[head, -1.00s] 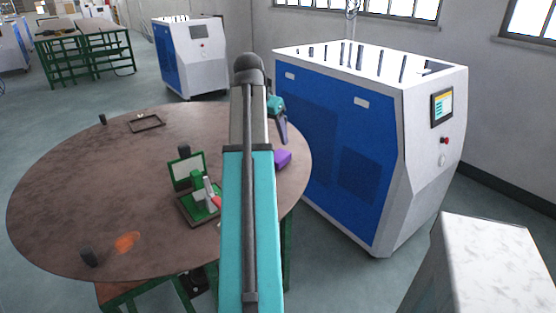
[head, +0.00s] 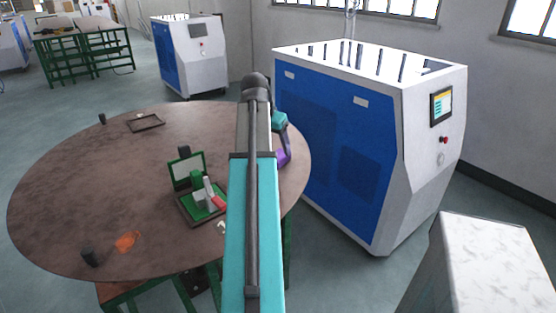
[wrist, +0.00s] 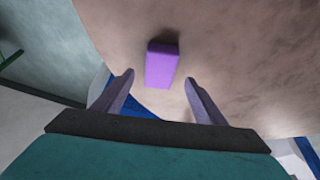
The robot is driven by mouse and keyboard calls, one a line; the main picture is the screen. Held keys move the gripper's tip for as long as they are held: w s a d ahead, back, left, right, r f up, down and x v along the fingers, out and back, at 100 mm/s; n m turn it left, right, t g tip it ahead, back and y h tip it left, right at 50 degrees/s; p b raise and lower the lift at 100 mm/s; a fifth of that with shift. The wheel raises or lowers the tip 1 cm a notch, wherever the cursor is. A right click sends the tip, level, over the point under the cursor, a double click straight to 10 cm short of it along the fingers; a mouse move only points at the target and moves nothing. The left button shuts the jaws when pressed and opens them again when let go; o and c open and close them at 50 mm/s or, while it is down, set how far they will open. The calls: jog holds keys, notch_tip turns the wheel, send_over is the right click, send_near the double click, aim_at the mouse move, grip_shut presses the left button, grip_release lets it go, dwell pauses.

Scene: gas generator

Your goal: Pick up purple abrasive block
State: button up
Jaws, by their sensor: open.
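The purple abrasive block (wrist: 161,67) lies on the round brown table near its edge, in the upper middle of the wrist view. In the head view the block (head: 283,157) shows at the table's right side, partly hidden by my gripper and arm. My gripper (wrist: 160,82) is open and empty. Its two fingers point toward the block, one to either side of its near end. I cannot tell the exact gap in height between the fingertips and the block.
The round table (head: 80,190) also holds a green fixture (head: 200,192), an orange piece (head: 127,242), black cylinders (head: 90,258) and a small dark tray (head: 146,123). A blue and white machine (head: 330,140) stands close to the table's right edge.

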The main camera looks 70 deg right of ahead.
aim_at(278, 155)
jog(key=shift+f, duration=0.1)
jog(key=shift+p+x, duration=0.6)
jog(key=shift+x, duration=1.9)
jog(key=shift+a, duration=0.1)
jog(key=c, duration=1.1)
